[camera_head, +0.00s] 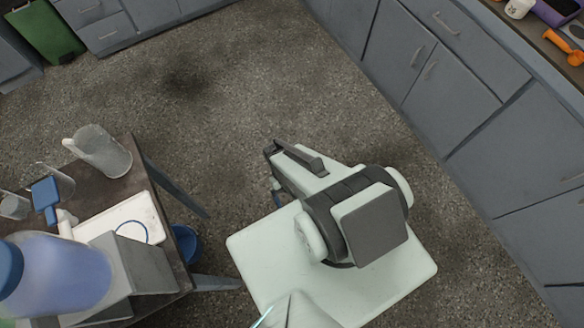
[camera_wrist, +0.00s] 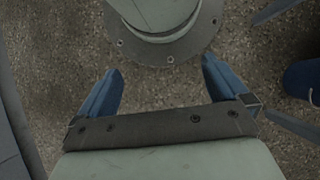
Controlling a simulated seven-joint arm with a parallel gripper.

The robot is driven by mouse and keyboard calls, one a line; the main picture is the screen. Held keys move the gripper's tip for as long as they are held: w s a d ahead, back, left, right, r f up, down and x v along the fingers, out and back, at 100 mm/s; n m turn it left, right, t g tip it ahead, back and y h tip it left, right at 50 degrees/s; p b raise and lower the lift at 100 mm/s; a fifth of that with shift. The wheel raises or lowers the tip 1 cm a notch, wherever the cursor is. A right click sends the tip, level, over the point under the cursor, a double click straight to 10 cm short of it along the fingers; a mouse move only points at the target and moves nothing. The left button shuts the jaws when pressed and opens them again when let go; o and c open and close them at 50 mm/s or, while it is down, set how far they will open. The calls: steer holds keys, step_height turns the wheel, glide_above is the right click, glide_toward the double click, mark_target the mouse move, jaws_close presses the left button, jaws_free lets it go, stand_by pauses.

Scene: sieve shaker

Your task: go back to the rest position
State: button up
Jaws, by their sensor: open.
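My gripper (camera_wrist: 160,67) shows in the wrist view with its two blue fingers spread wide apart. It is open, and nothing is between the fingertips except the view past them to the floor and a round bolted part of my own body. In the head view my arm is folded in over my pale base at the lower middle. My gripper is mostly hidden there, with only a bit of blue showing at the arm's left side. It touches no object that I can see.
A dark table (camera_head: 123,169) at the left holds a clear jug (camera_head: 103,152), a blue scoop (camera_head: 45,192), a white plate (camera_head: 147,213), a grey box (camera_head: 150,262) and a large bluish bottle (camera_head: 60,270). A blue bucket (camera_head: 186,242) stands beside it. Grey cabinets (camera_head: 455,95) line the right. The floor between is clear.

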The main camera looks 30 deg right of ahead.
steer(key=shift+s+a+n, duration=0.2)
steer(key=shift+s+a, duration=0.05)
steer(key=shift+s, duration=0.35)
steer(key=shift+s+a+n, duration=0.2)
steer(key=shift+s, duration=0.4)
